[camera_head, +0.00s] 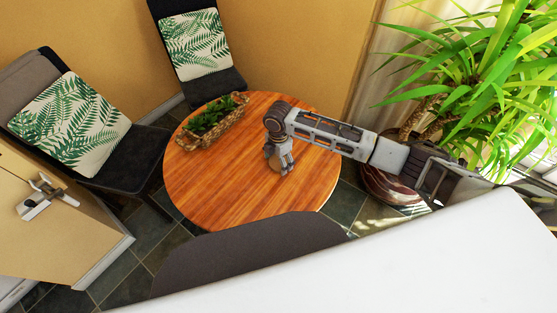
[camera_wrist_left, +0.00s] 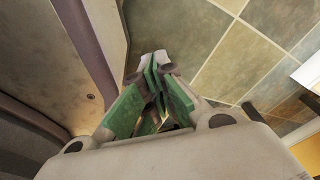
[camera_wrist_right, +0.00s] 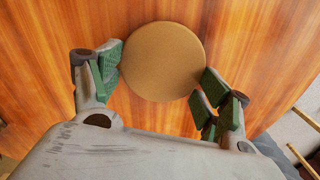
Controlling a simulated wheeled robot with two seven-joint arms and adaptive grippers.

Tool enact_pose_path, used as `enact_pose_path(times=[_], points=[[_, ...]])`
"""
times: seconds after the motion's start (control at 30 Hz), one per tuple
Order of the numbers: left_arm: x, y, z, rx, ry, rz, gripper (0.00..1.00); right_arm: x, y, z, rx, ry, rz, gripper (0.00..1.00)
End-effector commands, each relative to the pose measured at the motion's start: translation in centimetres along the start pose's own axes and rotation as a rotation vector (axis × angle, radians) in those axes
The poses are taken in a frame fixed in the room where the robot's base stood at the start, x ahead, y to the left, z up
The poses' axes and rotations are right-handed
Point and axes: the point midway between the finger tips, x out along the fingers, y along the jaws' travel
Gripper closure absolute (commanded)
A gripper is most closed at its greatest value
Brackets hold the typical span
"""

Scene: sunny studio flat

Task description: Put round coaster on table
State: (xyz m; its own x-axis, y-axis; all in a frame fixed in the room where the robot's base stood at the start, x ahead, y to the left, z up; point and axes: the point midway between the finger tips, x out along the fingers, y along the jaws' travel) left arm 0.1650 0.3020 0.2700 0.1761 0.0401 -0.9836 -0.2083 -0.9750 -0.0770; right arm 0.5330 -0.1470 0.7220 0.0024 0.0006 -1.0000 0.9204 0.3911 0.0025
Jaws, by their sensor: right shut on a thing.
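The round coaster (camera_wrist_right: 162,62) is a plain tan disc, seen in the right wrist view between the fingers of my right gripper (camera_wrist_right: 160,78). The green finger pads close on its left and right edges. The round wooden table (camera_head: 225,200) lies beneath, and its striped top also fills much of the right wrist view (camera_wrist_right: 45,60). In the head view my right gripper (camera_head: 281,163) points down, low over the right half of the table. I cannot tell whether the coaster touches the tabletop. My left gripper (camera_wrist_left: 156,72) is shut and empty above the tiled floor, out of the head view.
A woven basket with green plants (camera_head: 210,122) stands on the table's upper left. Chairs with leaf-print cushions (camera_head: 70,124) (camera_head: 195,44) stand at the left and back. A dark chair back (camera_head: 245,245) is in front. The table's front left is clear.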

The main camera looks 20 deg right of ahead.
Motion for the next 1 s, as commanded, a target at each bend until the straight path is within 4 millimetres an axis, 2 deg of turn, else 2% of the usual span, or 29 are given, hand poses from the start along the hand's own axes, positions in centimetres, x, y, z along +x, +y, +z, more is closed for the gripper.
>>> enact_pose_path(times=[0.1,0.13,0.27,0.77,1.0], points=[[0.0,0.0,0.3,0.0,-0.005,0.0,1.0,0.2,0.0,0.0,0.0,0.0,-0.001,0.47],[0.0,0.0,0.5,0.0,-0.006,0.0,1.0,0.2,0.0,0.0,0.0,0.0,-0.001,0.19],[0.1,0.0,1.0,0.0,-0.015,0.0,1.0,0.2,0.0,0.0,0.0,0.0,-0.001,0.03],[0.1,0.0,0.6,0.0,-0.008,0.0,1.0,0.0,0.0,0.0,0.0,0.0,0.0,0.02],[-0.2,0.0,0.0,0.0,0.002,0.0,1.0,-1.9,0.1,0.1,0.0,-0.001,0.002,0.02]])
